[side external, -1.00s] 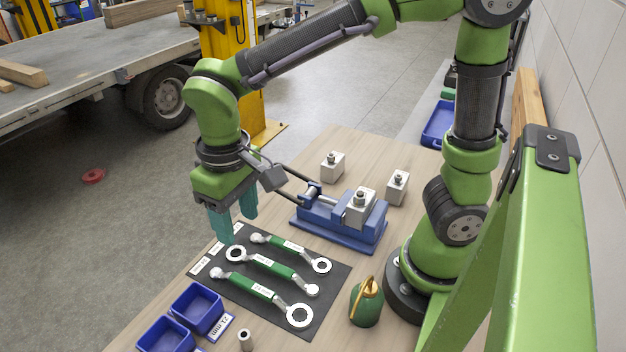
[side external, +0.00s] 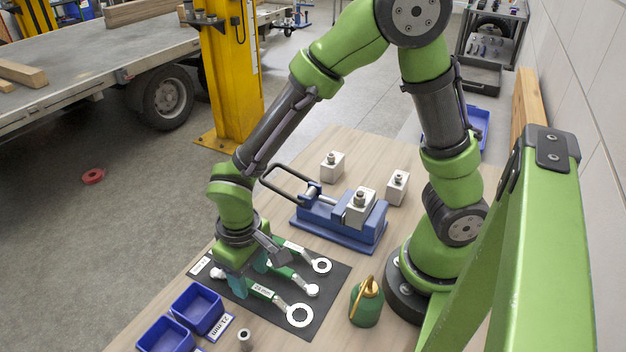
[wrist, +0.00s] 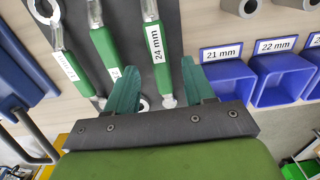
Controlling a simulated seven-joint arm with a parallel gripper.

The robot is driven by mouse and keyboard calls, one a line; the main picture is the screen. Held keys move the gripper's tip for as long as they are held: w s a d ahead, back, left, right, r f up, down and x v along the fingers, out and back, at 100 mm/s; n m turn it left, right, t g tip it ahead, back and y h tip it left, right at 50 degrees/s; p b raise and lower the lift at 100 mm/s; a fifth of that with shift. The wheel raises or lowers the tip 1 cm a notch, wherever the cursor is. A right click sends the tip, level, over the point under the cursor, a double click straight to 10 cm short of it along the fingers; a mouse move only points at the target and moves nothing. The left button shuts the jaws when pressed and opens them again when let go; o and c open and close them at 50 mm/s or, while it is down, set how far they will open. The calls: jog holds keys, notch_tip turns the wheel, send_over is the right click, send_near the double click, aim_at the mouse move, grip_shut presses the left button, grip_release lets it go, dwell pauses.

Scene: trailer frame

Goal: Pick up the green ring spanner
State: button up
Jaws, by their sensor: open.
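Several green-handled ring spanners lie side by side on a dark mat (side external: 325,300). The nearest spanner (side external: 268,295) in the side view has its large ring towards the front right. In the wrist view a spanner labelled 24 mm (wrist: 156,40) lies between my gripper's fingertips. A middle spanner (wrist: 105,45) and another spanner (wrist: 67,68) lie to its left. My gripper (wrist: 158,68) is open and empty, low over the mat at the spanners' left ends in the side view (side external: 248,276). It hides parts of the spanners there; contact cannot be told.
Blue bins (side external: 197,309) with size labels stand front left of the mat. A blue vise (side external: 338,222) stands behind it. A green oil can (side external: 367,303) stands to the right. A small metal socket (side external: 246,340) stands near the front. Metal blocks (side external: 332,166) stand behind the vise.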

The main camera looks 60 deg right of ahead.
jog(key=shift+f, duration=1.3)
grip_shut()
